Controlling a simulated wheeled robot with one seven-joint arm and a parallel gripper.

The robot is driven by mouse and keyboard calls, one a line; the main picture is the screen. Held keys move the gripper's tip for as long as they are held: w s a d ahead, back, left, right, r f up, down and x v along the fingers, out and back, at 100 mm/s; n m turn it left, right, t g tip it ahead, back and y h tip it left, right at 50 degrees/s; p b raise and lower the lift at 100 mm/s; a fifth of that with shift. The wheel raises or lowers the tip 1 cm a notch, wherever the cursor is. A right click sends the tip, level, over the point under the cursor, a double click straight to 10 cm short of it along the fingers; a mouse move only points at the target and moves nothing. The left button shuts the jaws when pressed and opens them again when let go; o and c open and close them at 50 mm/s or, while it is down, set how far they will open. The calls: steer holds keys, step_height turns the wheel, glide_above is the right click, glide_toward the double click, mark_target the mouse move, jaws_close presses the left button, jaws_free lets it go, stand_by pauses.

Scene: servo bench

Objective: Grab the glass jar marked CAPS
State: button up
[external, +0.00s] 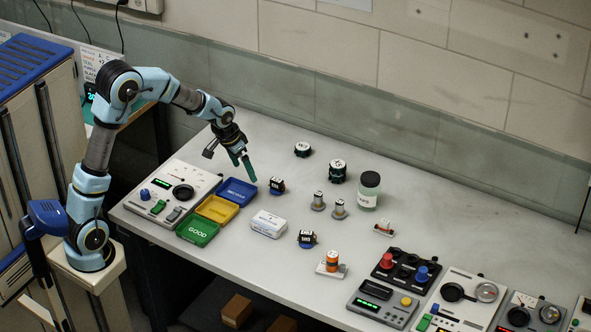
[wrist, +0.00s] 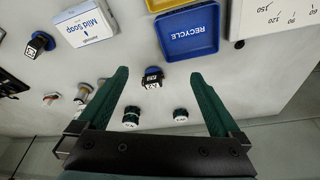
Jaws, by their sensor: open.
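The glass jar (external: 368,192) stands upright on the bench right of centre in the external view. My gripper (external: 248,168) is open and empty, pointing down above the bench's back left part, well to the left of the jar. Its two green fingers are spread in the wrist view (wrist: 163,82), with a small black part on a blue base (wrist: 152,78) visible between them.
Two dark round parts (external: 303,149) (external: 337,171) and two small spools (external: 318,201) (external: 338,209) lie between my gripper and the jar. Blue (external: 237,191), yellow and green trays and a white soap box (external: 268,223) are nearer. Instruments (external: 405,273) fill the right front.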

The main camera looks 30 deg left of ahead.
steer(key=w+d+r+m+h, duration=0.1)
steer(key=w+d, duration=0.4)
steer(key=d, duration=0.3)
steer(key=w+d+m+h, duration=0.1)
steer(key=w+d+m, duration=0.1)
steer(key=w+d, duration=0.45)
steer(key=m+t+h, duration=0.1)
steer(key=m, duration=0.1)
glide_above(369, 178)
steer(key=s+a, duration=0.3)
steer(key=shift+w+d+r, duration=0.1)
steer(key=shift+w+r, duration=0.1)
steer(key=shift+r, duration=0.25)
steer(key=shift+w+d+f, duration=0.1)
steer(key=shift+d+f, duration=0.05)
steer(key=shift+d, duration=0.15)
steer(key=p+x, duration=0.1)
steer(key=x, duration=0.2)
steer(key=shift+w+d+f+p, duration=0.15)
steer(key=shift+w+p, duration=0.05)
steer(key=shift+p, duration=0.15)
steer(key=shift+w+p+x, duration=0.1)
steer(key=shift+p+x, duration=0.7)
steer(key=shift+x, duration=0.9)
steer(key=shift+w+p+x, duration=0.15)
steer(key=shift+p+x, duration=0.65)
steer(key=shift+x, duration=0.85)
steer(key=c, duration=1.3)
